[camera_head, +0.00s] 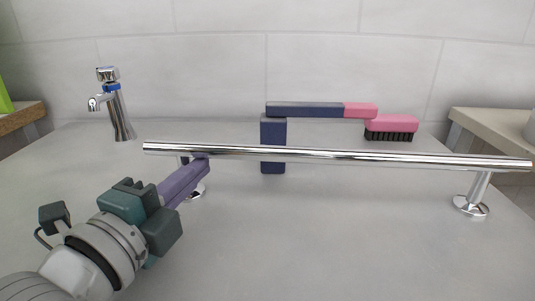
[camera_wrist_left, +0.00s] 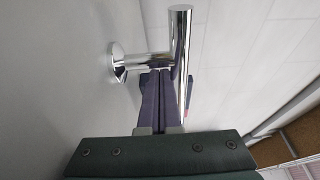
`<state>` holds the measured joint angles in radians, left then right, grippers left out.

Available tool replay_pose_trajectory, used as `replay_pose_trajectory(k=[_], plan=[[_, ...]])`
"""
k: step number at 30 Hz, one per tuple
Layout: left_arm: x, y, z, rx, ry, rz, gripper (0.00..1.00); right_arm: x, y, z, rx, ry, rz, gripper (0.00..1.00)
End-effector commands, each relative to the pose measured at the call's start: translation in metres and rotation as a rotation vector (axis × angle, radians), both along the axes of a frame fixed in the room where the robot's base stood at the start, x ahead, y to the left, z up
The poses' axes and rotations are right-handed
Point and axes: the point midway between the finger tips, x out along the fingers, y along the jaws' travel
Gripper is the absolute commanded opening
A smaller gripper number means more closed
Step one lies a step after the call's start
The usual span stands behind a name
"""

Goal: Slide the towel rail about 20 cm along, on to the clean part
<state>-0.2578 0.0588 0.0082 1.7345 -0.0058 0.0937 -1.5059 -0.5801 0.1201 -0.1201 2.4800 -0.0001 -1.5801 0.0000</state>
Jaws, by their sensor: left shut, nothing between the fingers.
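The towel rail (camera_head: 335,155) is a long chrome bar on two short posts with round feet, spanning the grey surface from left to right. Its right foot (camera_head: 471,206) is in plain view; the left post is partly hidden behind my left gripper. My left gripper (camera_head: 203,162) has purple fingers, shut and empty, with the tips at the rail's left end near that post. In the left wrist view the fingers (camera_wrist_left: 161,98) lie together just beside the post (camera_wrist_left: 145,60) and the bar (camera_wrist_left: 179,60); I cannot tell whether they touch. My right gripper is out of view.
A chrome tap (camera_head: 117,105) stands behind the rail at left. A navy upright (camera_head: 273,130) with a navy-and-pink arm and a pink brush head (camera_head: 391,122) with black bristles stands behind the rail. A beige ledge (camera_head: 490,130) is at right. The surface in front is clear.

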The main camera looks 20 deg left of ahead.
Motion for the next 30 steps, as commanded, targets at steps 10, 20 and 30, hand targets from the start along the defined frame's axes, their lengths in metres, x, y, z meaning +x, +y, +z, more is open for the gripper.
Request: replay_pose_trajectory(k=[10,20,30], plan=[[-0.018,0.053,0.002,0.011,0.006,0.002,0.00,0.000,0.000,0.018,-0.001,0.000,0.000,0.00],[-0.050,0.146,-0.002,0.008,0.005,0.002,0.00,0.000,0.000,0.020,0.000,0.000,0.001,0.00],[-0.066,0.193,-0.001,0.001,0.001,0.001,0.00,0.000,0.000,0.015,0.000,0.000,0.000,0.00]])
